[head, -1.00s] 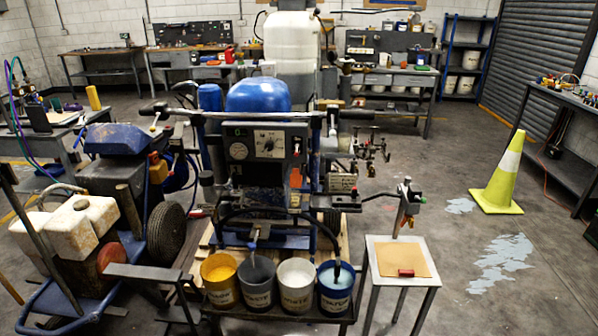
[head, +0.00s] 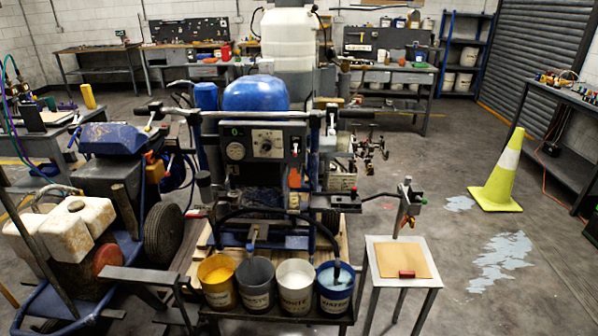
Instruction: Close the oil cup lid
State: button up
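The line striper (head: 267,147) stands in the middle of the head view, with a blue cover (head: 255,93) and a front control panel (head: 266,143). I cannot make out the oil cup or its lid; they are too small to tell or hidden among the machine's parts. Small metal fittings (head: 372,150) stick out at the machine's right side. My gripper is not in view.
Orange, grey, white and blue buckets (head: 218,289) stand on a low rack in front. A small stand (head: 402,257) holds a tan sheet and a red block. A rusty machine (head: 75,225) is at left. A yellow cone (head: 499,180) stands right, with open floor around it.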

aim_at(293, 178)
jog(key=u, duration=0.15)
jog(key=i, duration=1)
jog(key=u, duration=0.9)
jog(key=k, duration=0.55)
